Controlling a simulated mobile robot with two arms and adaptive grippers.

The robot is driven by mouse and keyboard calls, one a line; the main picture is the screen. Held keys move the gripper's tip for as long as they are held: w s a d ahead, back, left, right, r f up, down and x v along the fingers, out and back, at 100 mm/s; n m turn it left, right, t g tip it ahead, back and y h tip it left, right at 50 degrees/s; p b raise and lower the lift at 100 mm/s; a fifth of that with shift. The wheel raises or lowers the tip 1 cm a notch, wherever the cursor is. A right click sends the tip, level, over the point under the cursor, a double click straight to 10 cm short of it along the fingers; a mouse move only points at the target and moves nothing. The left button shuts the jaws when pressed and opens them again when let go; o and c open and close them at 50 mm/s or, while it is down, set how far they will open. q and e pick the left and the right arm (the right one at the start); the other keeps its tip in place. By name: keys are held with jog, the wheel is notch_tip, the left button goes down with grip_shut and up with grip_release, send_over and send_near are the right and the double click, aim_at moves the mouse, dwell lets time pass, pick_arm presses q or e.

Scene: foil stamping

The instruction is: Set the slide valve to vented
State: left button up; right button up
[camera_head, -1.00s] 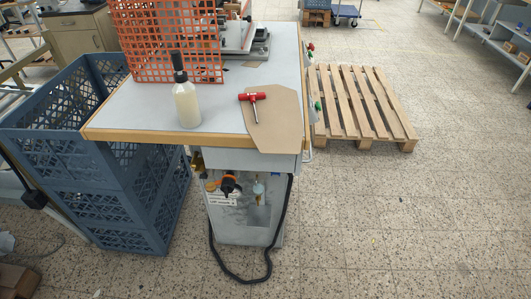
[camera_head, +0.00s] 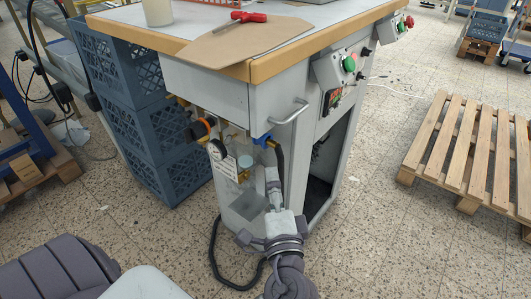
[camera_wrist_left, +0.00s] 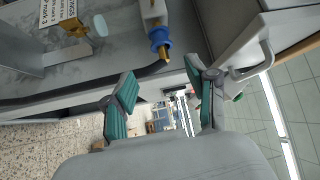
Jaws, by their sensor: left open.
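The slide valve, with a blue sleeve and a brass end (camera_wrist_left: 158,36), sits on the side panel of the stamping bench; its blue part also shows in the head view (camera_head: 263,140). My left gripper (camera_wrist_left: 160,80) is open, with nothing between its fingers. In the wrist view the valve lies just beyond and between the two fingertips, and I see no contact. In the head view my left gripper (camera_head: 274,162) is close in front of the valve and partly covers that area. The sleeve's position is too small to read. My right gripper is not in view.
A black hose (camera_head: 215,255) loops on the floor. Blue crates (camera_head: 150,130) stand left; a pallet (camera_head: 465,150) lies right.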

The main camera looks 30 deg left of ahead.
aim_at(265, 144)
pick_arm(q)
jog(key=x, duration=1.3)
jog(key=shift+r, duration=0.1)
jog(key=shift+w+a, duration=0.2)
jog(key=shift+a, duration=0.05)
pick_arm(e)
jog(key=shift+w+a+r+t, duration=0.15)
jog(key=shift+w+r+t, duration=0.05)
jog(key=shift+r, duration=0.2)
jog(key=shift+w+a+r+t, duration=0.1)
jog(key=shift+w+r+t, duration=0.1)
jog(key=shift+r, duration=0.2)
pick_arm(q)
jog(key=shift+c, duration=0.2)
grip_shut()
